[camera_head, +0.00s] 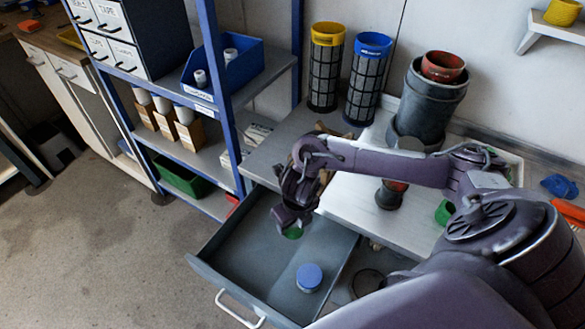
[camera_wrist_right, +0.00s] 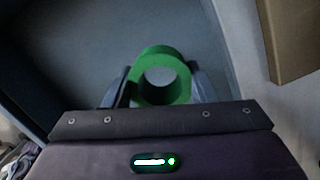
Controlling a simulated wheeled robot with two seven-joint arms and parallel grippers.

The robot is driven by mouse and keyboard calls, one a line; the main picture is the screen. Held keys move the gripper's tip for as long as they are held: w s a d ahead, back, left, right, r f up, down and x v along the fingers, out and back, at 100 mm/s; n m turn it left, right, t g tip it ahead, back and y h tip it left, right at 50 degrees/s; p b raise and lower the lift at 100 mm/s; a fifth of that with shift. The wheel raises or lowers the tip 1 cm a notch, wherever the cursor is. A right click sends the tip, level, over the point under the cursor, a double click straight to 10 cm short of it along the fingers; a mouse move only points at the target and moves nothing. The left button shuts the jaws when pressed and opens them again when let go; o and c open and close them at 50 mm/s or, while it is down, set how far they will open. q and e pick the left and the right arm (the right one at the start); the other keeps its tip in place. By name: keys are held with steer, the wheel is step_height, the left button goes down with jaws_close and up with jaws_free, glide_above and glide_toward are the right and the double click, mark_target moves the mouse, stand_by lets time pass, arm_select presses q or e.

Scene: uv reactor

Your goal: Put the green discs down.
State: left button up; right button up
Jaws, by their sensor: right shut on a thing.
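A green disc (camera_wrist_right: 160,58), ring-shaped with a round hole, is between the fingers of my right gripper (camera_wrist_right: 160,88), which is shut on it. In the head view, my right gripper (camera_head: 293,222) points down over the open grey drawer (camera_head: 222,243), and only a small part of the green disc (camera_head: 293,233) shows below the fingers. A second green object (camera_head: 443,212) is on the bench at the right, partly hidden by my right arm; I cannot tell if it is a disc. My left gripper is not in view.
A blue round-lidded thing (camera_head: 309,277) stands in the drawer; the drawer's left part is bare. Behind are mesh cylinders with yellow (camera_head: 326,75) and blue (camera_head: 367,80) tops and a dark grey cylinder (camera_head: 430,100). A blue-framed shelf (camera_head: 226,95) stands left.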

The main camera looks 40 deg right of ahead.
mark_target(292, 230)
steer(key=shift+f, duration=2.6)
steer(key=shift+b, duration=0.3)
steer(key=shift+f, duration=0.2)
steer(key=o, duration=1)
steer(key=shift+r, duration=0.1)
steer(key=shift+c, duration=0.2)
steer(key=shift+r, duration=0.5)
step_height(292, 230, up, 11)
steer(key=s+p, duration=0.1)
steer(key=p, duration=0.1)
steer(key=shift+s, duration=0.4)
